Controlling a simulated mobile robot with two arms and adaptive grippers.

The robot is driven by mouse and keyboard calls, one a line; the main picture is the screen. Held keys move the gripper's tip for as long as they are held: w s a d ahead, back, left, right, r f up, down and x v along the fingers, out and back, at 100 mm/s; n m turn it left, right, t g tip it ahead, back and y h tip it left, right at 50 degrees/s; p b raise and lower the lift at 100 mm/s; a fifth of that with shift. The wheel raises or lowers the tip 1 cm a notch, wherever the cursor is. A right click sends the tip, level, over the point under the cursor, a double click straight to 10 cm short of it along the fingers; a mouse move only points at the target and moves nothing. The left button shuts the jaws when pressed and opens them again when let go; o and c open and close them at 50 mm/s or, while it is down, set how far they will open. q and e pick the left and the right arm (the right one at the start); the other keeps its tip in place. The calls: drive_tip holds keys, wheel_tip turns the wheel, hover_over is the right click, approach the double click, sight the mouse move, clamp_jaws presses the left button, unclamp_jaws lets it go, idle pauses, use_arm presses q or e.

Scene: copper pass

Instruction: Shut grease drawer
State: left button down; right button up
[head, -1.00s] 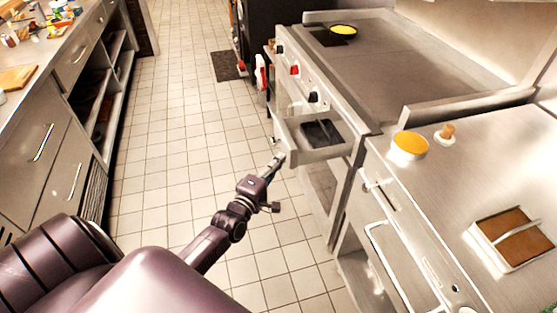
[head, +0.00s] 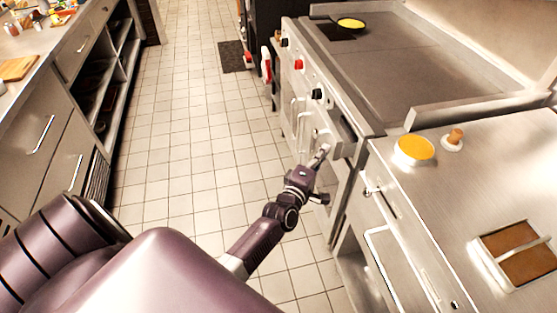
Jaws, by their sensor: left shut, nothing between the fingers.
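The grease drawer (head: 337,147) is a steel drawer low in the front of the griddle unit (head: 400,60), below the knobs. It stands nearly flush, with only a narrow dark strip of its inside showing at the top. My left gripper (head: 323,152) is shut and empty, with its fingertips at the drawer's front face. I cannot tell for sure whether they touch it. My right gripper is not in view.
The tiled aisle (head: 185,120) is clear.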

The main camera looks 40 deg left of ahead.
sight(342, 152)
use_arm(q)
drive_tip(key=w+d, duration=0.2)
drive_tip(key=w+d+b, duration=0.1)
drive_tip(key=w, duration=0.1)
drive_tip(key=shift+w+d+f, duration=0.1)
drive_tip(key=shift+w+d, duration=0.05)
drive_tip(key=shift+d, duration=0.2)
drive_tip(key=shift+w+d, duration=0.15)
drive_tip(key=shift+w, duration=0.05)
drive_tip(key=shift+w+d+r, duration=0.1)
drive_tip(key=shift+r, duration=0.1)
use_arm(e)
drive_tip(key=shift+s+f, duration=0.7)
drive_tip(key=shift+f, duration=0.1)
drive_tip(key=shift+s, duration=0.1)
